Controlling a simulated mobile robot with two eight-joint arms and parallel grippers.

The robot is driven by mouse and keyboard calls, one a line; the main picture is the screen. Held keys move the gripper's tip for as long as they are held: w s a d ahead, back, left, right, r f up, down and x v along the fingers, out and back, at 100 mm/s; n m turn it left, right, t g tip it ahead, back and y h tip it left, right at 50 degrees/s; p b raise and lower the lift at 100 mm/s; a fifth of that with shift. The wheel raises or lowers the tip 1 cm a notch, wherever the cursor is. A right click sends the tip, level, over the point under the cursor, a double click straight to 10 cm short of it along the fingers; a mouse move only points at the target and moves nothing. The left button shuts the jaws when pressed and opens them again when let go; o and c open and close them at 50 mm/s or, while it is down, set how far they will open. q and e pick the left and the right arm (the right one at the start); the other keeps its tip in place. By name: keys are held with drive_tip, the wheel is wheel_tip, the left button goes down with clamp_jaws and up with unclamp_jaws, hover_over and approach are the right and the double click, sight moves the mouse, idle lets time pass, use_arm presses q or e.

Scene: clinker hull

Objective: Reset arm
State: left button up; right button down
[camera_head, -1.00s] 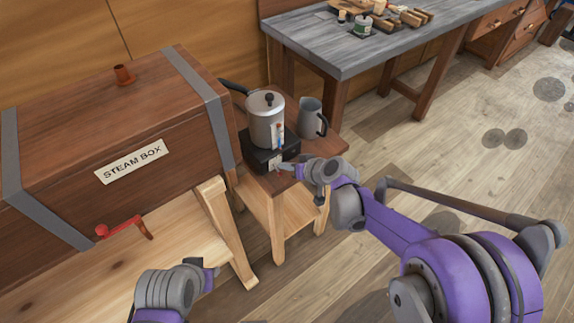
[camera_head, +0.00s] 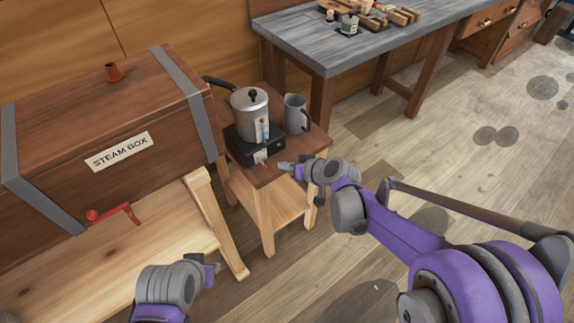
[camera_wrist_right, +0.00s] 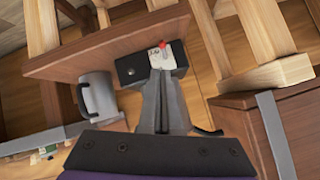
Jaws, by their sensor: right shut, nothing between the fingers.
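My right gripper (camera_head: 284,166) is shut and empty in the head view, just in front of and to the right of the black hot plate (camera_head: 262,153) on the small wooden stand (camera_head: 300,152). In the right wrist view its shut fingers (camera_wrist_right: 163,85) point at the hot plate's front panel (camera_wrist_right: 160,55), which has a small red part. A lidded metal pot (camera_head: 249,114) stands on the hot plate. My left gripper (camera_head: 211,272) is low at the bottom of the head view, apart from everything; its fingers are too small to judge.
The wooden steam box (camera_head: 110,120) with a red handle (camera_head: 114,215) fills the left. A grey jug (camera_head: 296,114) stands beside the pot. A grey-topped workbench (camera_head: 350,48) with tools and a can (camera_head: 349,25) is at the back.

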drive_tip(key=s+d+r+m+h+p, duration=0.1)
drive_tip(key=s+d+r+h+p, duration=0.1)
drive_tip(key=s+d, duration=0.3)
drive_tip(key=s+d+r+m+g+h+p, duration=0.1)
drive_tip(key=s+d, duration=0.5)
drive_tip(key=s, duration=0.7)
drive_tip(key=s+d+r+m+g+h+p, duration=0.1)
drive_tip(key=s+d+r+h+p, duration=0.3)
drive_tip(key=s, duration=0.5)
drive_tip(key=shift+s+d+r, duration=0.3)
drive_tip(key=shift+d+r, duration=0.45)
drive_tip(key=shift+d, duration=0.25)
drive_tip(key=shift+a, duration=0.1)
